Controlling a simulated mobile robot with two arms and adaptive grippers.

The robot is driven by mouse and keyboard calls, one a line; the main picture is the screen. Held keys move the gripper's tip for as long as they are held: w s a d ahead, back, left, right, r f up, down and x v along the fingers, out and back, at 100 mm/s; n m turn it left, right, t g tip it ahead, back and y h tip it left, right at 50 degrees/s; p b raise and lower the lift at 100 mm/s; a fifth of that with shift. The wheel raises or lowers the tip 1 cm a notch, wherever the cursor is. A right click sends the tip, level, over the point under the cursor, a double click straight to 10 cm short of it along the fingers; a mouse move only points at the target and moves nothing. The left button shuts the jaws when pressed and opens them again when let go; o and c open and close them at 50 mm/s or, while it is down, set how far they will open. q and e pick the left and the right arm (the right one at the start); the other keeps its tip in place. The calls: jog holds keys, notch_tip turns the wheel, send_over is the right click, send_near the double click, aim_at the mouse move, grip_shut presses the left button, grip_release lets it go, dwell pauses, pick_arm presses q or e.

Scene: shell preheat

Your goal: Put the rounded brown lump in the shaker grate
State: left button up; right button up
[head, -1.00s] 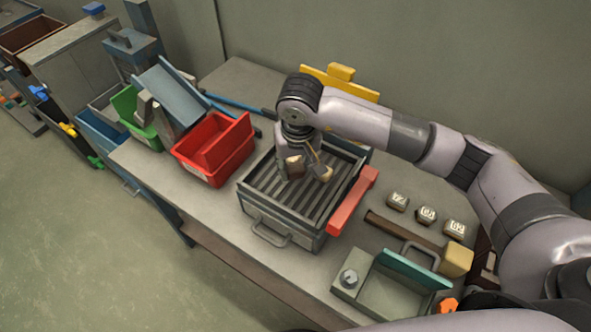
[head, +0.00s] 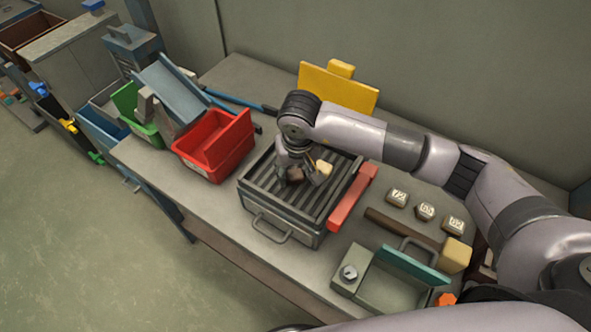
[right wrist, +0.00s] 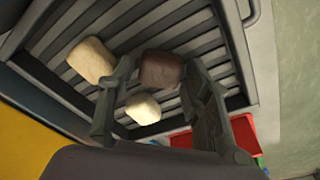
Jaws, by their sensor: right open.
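The shaker grate (head: 256,197) is a dark slatted tray in a grey box with a front handle, in the middle of the bench. My right gripper (head: 305,174) is low over its slats, fingers open. The rounded brown lump (head: 296,174) is between or just beside the fingers there. In the right wrist view the brown lump (right wrist: 160,70) lies over the slats, between the open fingertips (right wrist: 157,75). Two cream lumps, one at the left (right wrist: 92,60) and a smaller one (right wrist: 143,108), are also on the grate. My left gripper is not in view.
A red bin (head: 214,150) stands left of the grate and a red bar (head: 352,198) runs along its right side. A yellow panel (head: 338,88) stands behind. Several numbered blocks (head: 425,211), a mallet (head: 455,254) and a teal-lidded tray (head: 385,290) lie to the right.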

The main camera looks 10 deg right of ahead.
jog(key=shift+r, duration=0.45)
notch_tip(320, 180, up, 11)
jog(key=s+b, duration=0.1)
jog(key=b, duration=0.3)
jog(key=shift+s+r, duration=0.15)
jog(key=shift+s, duration=0.25)
